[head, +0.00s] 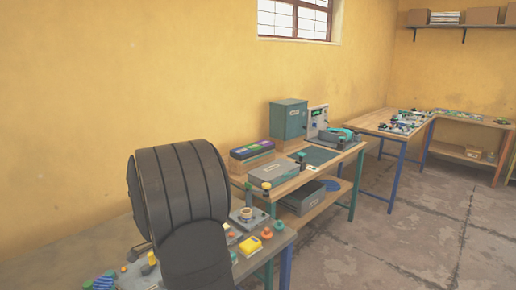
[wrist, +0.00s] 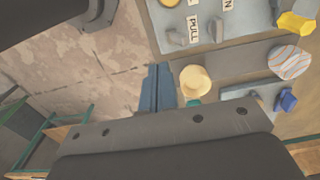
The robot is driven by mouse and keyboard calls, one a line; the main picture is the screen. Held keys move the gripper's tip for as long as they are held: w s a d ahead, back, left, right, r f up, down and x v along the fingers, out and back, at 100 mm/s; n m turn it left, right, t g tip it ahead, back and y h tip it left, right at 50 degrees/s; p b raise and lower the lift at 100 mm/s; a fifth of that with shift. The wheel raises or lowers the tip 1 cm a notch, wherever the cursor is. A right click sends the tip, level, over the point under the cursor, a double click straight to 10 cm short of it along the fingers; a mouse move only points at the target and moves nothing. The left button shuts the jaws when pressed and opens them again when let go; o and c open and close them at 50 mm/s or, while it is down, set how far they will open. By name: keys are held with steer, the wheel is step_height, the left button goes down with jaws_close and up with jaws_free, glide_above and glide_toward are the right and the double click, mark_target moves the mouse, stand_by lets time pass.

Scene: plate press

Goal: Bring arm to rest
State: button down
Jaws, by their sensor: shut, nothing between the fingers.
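My gripper (wrist: 157,84) shows in the wrist view as two blue-grey fingers side by side, shut with nothing between them. Its dark grey body with screws crosses the bottom of that view. The fingers point out over the floor, beside a cream round knob (wrist: 195,81). I cannot tell how far apart they are in height. In the head view, my large dark arm links fill the left centre and the gripper is hidden.
The wrist view shows a grey panel (wrist: 228,22) marked PULL, a yellow knob (wrist: 296,22), a striped knob (wrist: 290,62) and a blue knob (wrist: 287,100). In the head view, a wooden workbench (head: 283,188) holds boxes and equipment. Open floor (head: 405,225) lies at right.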

steer(key=shift+w+a+f, duration=0.15)
steer(key=shift+f, duration=1)
steer(key=shift+w+a+f, duration=0.1)
steer(key=shift+f, duration=1.1)
steer(key=shift+w+a+f, duration=0.15)
steer(key=shift+f, duration=1)
step_height(320, 180, up, 7)
step_height(320, 180, down, 6)
steer(key=shift+f, duration=0.25)
steer(key=shift+s+d+f, duration=0.2)
steer(key=shift+s+d, duration=0.7)
steer(key=shift+d, duration=0.05)
step_height(320, 180, up, 11)
steer(key=s+d+n, duration=0.2)
steer(key=s+d, duration=0.1)
steer(key=d, duration=1.5)
steer(key=shift+t, duration=0.4)
steer(key=c, duration=2.1)
jaws_free()
